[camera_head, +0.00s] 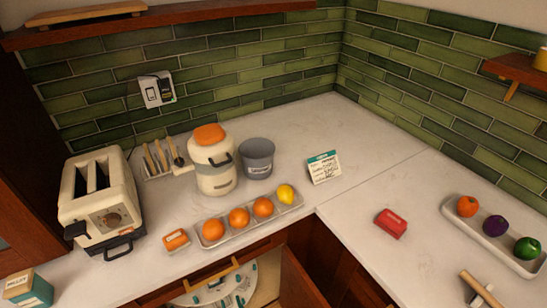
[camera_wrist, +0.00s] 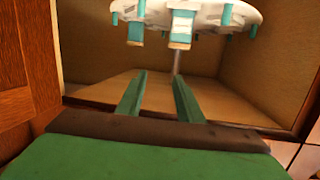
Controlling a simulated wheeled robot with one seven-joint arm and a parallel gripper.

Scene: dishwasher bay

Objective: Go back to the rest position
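My gripper (camera_wrist: 160,76) shows in the wrist view as two teal fingers standing apart, with nothing between them. It points into an open wooden cabinet under the counter. A white round rack (camera_wrist: 205,10) with teal pegs hangs above and beyond the fingertips, apart from them. The same rack shows in the head view (camera_head: 222,296) below the counter's front edge, partly hidden by the counter and a wooden handle (camera_head: 212,274). My gripper does not show in the head view.
A wooden panel (camera_wrist: 27,70) stands close at left in the wrist view. The counter (camera_head: 275,212) holds a toaster (camera_head: 105,200), an orange-lidded jar (camera_head: 213,165), a grey pot (camera_head: 257,155), a fruit tray (camera_head: 222,240), a red block (camera_head: 391,223) and a right-hand tray (camera_head: 480,232).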

